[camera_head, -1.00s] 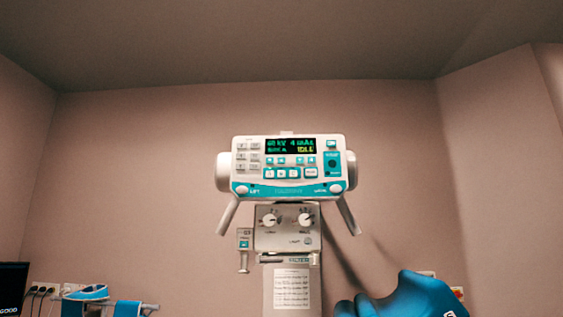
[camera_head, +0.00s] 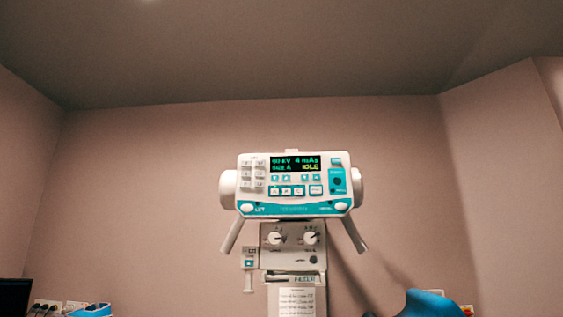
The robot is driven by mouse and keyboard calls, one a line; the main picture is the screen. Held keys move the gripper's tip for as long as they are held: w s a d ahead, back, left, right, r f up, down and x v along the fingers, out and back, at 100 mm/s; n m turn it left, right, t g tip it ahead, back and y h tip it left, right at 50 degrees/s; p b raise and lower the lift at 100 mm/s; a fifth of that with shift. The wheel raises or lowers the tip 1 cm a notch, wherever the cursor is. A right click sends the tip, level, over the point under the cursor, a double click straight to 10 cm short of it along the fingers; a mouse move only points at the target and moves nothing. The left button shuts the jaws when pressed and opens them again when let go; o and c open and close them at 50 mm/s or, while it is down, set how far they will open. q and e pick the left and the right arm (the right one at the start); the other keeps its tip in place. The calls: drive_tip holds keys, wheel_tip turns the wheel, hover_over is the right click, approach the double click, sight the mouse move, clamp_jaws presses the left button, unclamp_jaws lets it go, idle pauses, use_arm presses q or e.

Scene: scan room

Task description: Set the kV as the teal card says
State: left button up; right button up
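The X-ray control panel (camera_head: 293,209) is white and teal and stands ahead at the middle of the view. Its dark display (camera_head: 295,164) reads about 60 kV and 4 mAs, with the word IDLE; the small digits are blurred. Small teal buttons (camera_head: 281,179) sit in a row under the display, with larger keys below. A white printed sheet (camera_head: 297,301) hangs on the column under the panel, its text too small to read. I cannot make out a teal card. A blue arm part shows at the lower right. Neither gripper is in view.
Two angled handles (camera_head: 231,236) stick out below the panel. A box with two knobs (camera_head: 293,247) sits under it. A dark screen (camera_head: 14,297) and wall sockets (camera_head: 48,306) are at the lower left. The wall around the panel is bare.

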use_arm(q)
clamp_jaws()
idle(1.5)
